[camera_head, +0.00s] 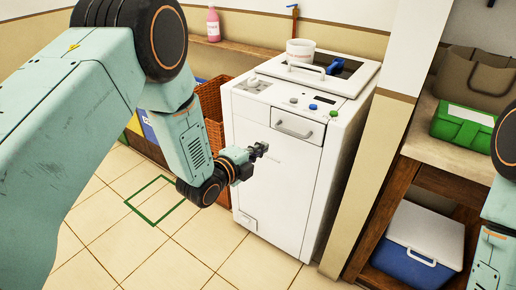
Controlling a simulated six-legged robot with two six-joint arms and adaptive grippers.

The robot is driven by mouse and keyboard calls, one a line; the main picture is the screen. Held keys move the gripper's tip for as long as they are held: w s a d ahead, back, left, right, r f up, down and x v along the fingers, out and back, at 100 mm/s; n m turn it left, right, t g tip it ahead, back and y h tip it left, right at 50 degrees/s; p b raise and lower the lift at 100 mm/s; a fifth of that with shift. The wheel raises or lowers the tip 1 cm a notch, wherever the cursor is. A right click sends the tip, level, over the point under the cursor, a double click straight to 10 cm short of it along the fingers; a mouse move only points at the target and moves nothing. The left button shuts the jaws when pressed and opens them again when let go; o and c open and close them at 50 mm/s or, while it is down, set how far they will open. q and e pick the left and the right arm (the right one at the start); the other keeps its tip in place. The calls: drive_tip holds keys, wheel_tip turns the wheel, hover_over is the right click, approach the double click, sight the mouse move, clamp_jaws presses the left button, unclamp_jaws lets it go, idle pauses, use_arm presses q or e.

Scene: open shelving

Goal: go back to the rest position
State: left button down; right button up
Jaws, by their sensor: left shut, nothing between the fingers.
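My left gripper (258,151) is in front of the upper front face of the white washing machine (277,190). It is shut and empty. Whether it touches the machine I cannot tell. My left arm comes in from the left and covers much of the left side of the view. Of my right arm only a part shows at the right edge; its gripper is out of the picture.
A wicker basket (212,105) is behind my left arm. Wooden shelving (385,215) at right holds a blue cooler (407,262) and a green case (462,127). Tiled floor (165,268) is free in front.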

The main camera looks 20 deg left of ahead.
use_arm(q)
drive_tip(key=s+a+f+n+g+y, duration=0.2)
drive_tip(key=s+a+f+n+g, duration=0.15)
drive_tip(key=s+f+n, duration=0.4)
drive_tip(key=s+a+f+n+g+y, duration=0.2)
drive_tip(key=s+f+n+g, duration=0.2)
drive_tip(key=s+f+n, duration=0.4)
drive_tip(key=s+a+f+n+g, duration=0.1)
drive_tip(key=s+n+g, duration=0.2)
drive_tip(key=s, duration=1.1)
drive_tip(key=s+a+f+n+g+y, duration=0.1)
drive_tip(key=s+n+g, duration=0.3)
drive_tip(key=s, duration=0.9)
drive_tip(key=shift+s+a+f+y, duration=0.15)
drive_tip(key=shift+s+f+y, duration=0.2)
drive_tip(key=shift+f, duration=0.45)
